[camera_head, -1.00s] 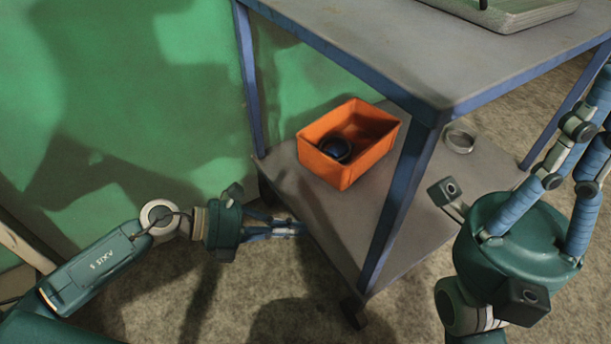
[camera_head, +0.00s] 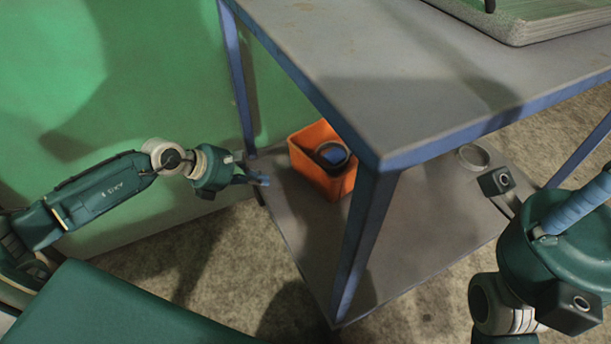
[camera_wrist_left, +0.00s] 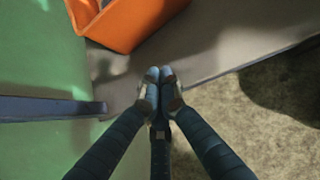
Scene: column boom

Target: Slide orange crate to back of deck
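The orange crate (camera_head: 327,178) stands on the grey lower deck (camera_head: 400,233) of the blue-framed cart, partly hidden by the upper shelf in the head view. A dark round object with a blue part (camera_head: 333,155) lies in it. The crate also shows at the top of the left wrist view (camera_wrist_left: 135,28). My left gripper (camera_head: 264,179) is at the deck's left edge, a short way left of the crate. In the left wrist view its fingertips (camera_wrist_left: 159,74) are together with nothing between them, apart from the crate. My right arm is at the right; its fingers do not show clearly.
The upper shelf (camera_head: 390,70) covers the deck and carries a green-topped slab (camera_head: 520,20). Blue legs (camera_head: 362,240) stand at the cart's corners. A metal ring (camera_head: 473,157) lies on the deck at right. A green wall (camera_head: 100,90) is at left.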

